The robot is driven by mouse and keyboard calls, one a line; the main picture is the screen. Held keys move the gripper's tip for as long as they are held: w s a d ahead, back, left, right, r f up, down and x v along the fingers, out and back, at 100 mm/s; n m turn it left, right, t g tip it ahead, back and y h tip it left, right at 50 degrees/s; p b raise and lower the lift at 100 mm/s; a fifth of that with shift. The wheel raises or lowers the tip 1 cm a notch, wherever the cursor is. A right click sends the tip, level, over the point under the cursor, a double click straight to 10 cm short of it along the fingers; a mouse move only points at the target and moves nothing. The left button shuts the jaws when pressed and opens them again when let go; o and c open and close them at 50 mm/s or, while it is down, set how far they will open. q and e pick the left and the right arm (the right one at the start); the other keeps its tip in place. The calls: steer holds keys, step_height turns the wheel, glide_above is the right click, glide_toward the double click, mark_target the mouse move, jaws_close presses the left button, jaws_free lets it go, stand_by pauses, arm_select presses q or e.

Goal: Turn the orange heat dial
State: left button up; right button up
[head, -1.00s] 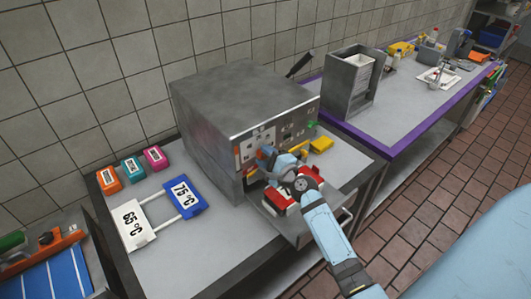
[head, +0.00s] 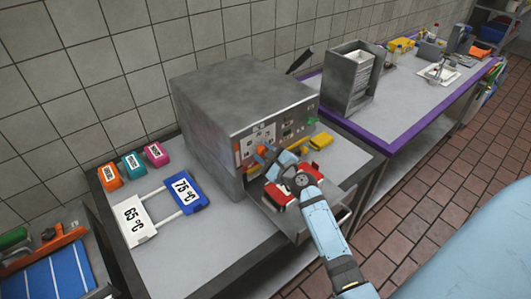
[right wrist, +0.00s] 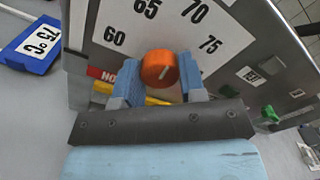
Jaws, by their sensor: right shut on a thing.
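The orange heat dial (right wrist: 159,68) sits on the front panel of the grey metal machine (head: 215,120). Its white mark slants up and right, roughly toward the 75 on the white scale plate (right wrist: 150,30), which also shows 60, 65 and 70. My right gripper (right wrist: 160,76) is shut on the dial, with one blue finger on each side of it. In the head view the dial (head: 261,151) is partly hidden by the gripper. My left gripper is not in view.
A white 65 °C sign (head: 133,220) and a blue 75 °C sign (head: 184,191) lie left of the machine, near three small coloured blocks. The counter's front left is clear.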

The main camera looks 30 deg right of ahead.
steer(key=o, duration=0.9)
steer(key=s+b, duration=0.1)
steer(key=s, duration=0.3)
steer(key=s+b, duration=0.1)
steer(key=s, duration=0.4)
steer(key=s+d+b, duration=0.1)
steer(key=s, duration=0.3)
steer(key=shift+s, duration=0.4)
